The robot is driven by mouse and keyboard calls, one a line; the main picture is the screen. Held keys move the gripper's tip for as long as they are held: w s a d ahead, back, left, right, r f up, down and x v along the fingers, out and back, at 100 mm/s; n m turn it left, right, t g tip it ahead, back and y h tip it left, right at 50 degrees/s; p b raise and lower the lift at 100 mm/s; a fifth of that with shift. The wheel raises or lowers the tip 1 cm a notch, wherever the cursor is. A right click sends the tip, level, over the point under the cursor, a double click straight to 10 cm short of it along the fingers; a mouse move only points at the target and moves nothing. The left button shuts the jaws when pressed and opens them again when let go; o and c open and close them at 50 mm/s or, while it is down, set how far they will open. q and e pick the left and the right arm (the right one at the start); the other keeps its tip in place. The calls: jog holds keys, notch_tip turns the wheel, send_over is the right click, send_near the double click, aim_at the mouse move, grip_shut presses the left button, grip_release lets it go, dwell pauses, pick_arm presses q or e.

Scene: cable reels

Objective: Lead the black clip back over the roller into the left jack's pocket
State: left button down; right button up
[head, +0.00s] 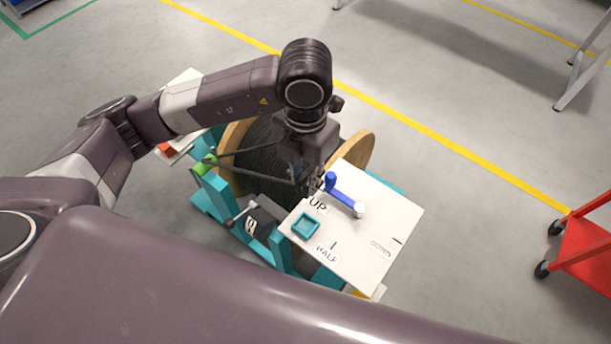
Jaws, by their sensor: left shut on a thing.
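My left gripper (314,184) points down at the front right of the cable reel, beside the "UP" label. It is shut on a small dark thing that I take to be the black clip, mostly hidden between the fingers. A dark cable (258,176) runs from there left across the reel (262,148) to the green piece (205,164) on the teal frame. A teal square pocket (306,226) sits on the right white panel (375,215). My right gripper is out of view.
A blue lever (345,195) stands on the right panel close to my left gripper. The panel bears UP, HALF and DOWN labels. A dark block with a white label (252,225) sits in the teal frame (218,200). A red cart (585,250) stands right; floor between is clear.

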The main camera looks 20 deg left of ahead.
aim_at(306, 179)
pick_arm(q)
jog(key=shift+r+p, duration=1.35)
jog(key=shift+r, duration=1.05)
jog(key=shift+f, duration=0.1)
